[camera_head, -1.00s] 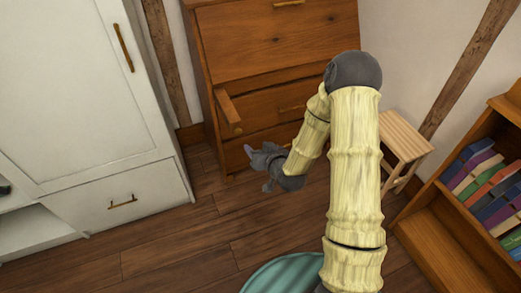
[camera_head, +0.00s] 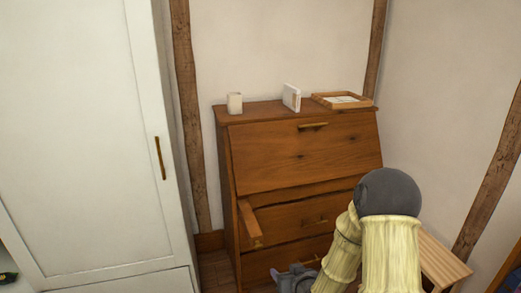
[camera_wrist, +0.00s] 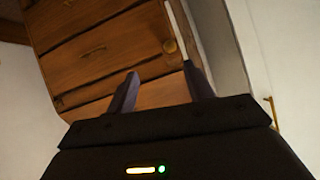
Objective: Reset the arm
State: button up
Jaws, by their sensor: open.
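My gripper (camera_head: 296,280) is at the bottom of the head view, in front of the lower drawers of a wooden bureau (camera_head: 300,160), with its tips partly cut off by the frame edge. In the wrist view its two dark fingers (camera_wrist: 158,88) stand apart with nothing between them. My arm is bent, with its grey elbow in front of the bureau's right side. The wrist view shows the bureau tilted beyond the fingers.
A white wardrobe (camera_head: 80,140) stands at left. A white cup (camera_head: 234,103), a small white upright object (camera_head: 291,97) and a wooden tray (camera_head: 320,100) sit on the bureau. A wooden stool (camera_head: 445,262) is at lower right, partly hidden by my arm.

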jog(key=s+d+r+m+g+h, duration=0.1)
jog(key=s+d+r+g, duration=0.1)
jog(key=s+r+g, duration=0.3)
jog(key=s+d+r+h+p, duration=0.1)
jog(key=s+d+r+h, duration=0.15)
jog(key=s, duration=0.55)
jog(key=s+d+r+m+g+h, duration=0.1)
jog(key=s+d+r+g, duration=0.25)
jog(key=s, duration=0.25)
jog(key=w+p+v, duration=0.3)
jog(key=p+v, duration=1.3)
jog(key=shift+a+r, duration=0.25)
jog(key=shift+r, duration=0.05)
jog(key=shift+w, duration=0.1)
jog(key=shift+d, duration=0.15)
